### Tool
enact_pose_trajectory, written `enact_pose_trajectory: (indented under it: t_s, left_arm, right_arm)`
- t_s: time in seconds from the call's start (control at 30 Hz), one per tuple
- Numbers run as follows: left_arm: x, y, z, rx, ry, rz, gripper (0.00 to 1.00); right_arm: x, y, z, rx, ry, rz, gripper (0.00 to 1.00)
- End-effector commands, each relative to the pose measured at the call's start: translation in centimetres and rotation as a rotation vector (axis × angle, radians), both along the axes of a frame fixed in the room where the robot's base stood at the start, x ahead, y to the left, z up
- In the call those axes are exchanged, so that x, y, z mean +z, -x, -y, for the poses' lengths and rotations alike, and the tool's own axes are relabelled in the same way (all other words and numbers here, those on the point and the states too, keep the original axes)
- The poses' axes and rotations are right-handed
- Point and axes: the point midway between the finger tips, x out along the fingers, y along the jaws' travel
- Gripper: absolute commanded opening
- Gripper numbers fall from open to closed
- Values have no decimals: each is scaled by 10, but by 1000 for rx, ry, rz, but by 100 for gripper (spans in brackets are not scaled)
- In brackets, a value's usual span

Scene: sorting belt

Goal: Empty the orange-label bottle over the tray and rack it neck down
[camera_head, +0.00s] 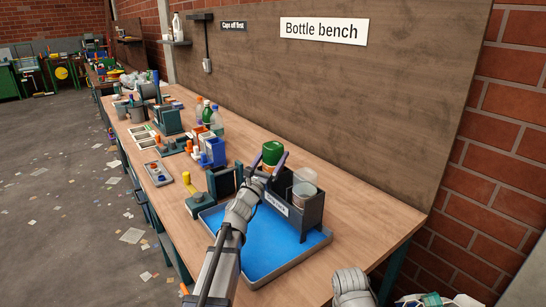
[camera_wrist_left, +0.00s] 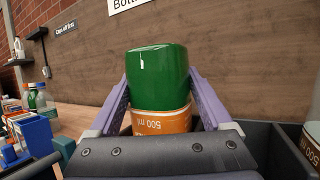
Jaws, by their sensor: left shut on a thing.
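The orange-label bottle (camera_head: 272,153) is green and held base up, with its wide end on top and its neck end hidden. In the left wrist view its green body (camera_wrist_left: 157,75) stands above an orange "500 ml" label (camera_wrist_left: 162,122). My left gripper (camera_head: 269,172) is shut on it, with a purple finger on each side. The bottle is at the left part of the dark rack (camera_head: 312,211); whether it rests in the rack is hidden. The rack stands at the blue-floored tray (camera_head: 262,245). My right gripper is not in view.
A clear bottle (camera_head: 304,190) stands in the rack's right part. Dark green fixtures (camera_head: 222,183) stand just left of the rack. Several bottles (camera_head: 207,113) and blue bins (camera_head: 214,150) are farther along the bench. Bare bench (camera_head: 365,228) lies right of the tray.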

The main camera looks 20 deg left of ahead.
Motion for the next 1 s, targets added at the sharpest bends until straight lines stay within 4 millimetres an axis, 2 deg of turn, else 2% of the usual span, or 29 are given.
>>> enact_pose_trajectory:
  t_s: [0.3,0.33,0.43,0.47,0.77,1.0]
  left_arm:
    - [-2,0,0,0,0,0,22]
    - [-2,0,0,0,0,0,86]
    - [-2,0,0,0,0,0,98]
    - [-2,0,0,0,0,0,100]
    - [-3,2,0,0,0,0,100]
    - [-13,23,-5,1,-1,0,100]
  right_arm:
    - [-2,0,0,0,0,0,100]
    - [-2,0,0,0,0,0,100]
    - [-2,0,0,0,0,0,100]
    - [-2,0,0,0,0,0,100]
    - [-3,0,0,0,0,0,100]
    - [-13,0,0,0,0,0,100]
